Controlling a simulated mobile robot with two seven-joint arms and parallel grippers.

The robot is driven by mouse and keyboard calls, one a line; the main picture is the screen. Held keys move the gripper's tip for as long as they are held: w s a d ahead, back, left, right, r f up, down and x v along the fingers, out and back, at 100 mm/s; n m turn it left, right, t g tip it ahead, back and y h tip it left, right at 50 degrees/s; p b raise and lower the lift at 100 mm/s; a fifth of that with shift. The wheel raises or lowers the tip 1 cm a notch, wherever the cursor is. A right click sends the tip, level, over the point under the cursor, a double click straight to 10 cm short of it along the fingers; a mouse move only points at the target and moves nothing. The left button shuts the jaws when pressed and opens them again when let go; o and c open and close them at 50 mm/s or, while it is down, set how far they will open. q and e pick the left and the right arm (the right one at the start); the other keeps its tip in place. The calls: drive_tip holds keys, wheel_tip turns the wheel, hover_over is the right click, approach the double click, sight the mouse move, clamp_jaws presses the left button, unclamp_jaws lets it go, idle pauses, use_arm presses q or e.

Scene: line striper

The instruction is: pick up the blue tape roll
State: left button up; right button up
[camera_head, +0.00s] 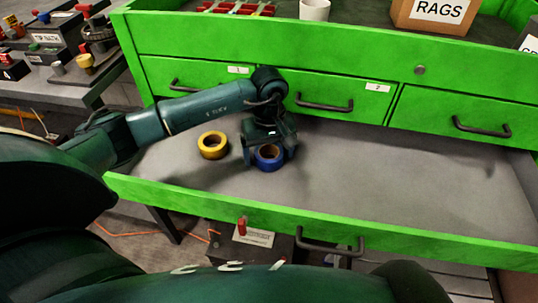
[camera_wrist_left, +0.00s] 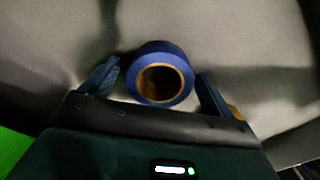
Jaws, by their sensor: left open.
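The blue tape roll (camera_head: 269,157) lies flat on the grey floor of the open green drawer (camera_head: 390,190). In the left wrist view the blue tape roll (camera_wrist_left: 160,54) shows its brown core and sits between the two fingers, with a gap on each side. My left gripper (camera_head: 268,152) is open, pointing down over the roll in the head view. The same left gripper (camera_wrist_left: 157,88) has its blue fingers spread in the wrist view. The roll is partly hidden by the gripper in the head view. My right gripper is not in view.
A yellow tape roll (camera_head: 213,145) lies to the left of the blue one in the drawer. The drawer's front wall (camera_head: 330,230) stands nearer, and closed drawers with black handles (camera_head: 323,104) are behind. The right side of the drawer is clear.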

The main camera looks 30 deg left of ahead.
use_arm(q)
drive_tip(key=shift+c, duration=0.5)
drive_tip(key=c, duration=1)
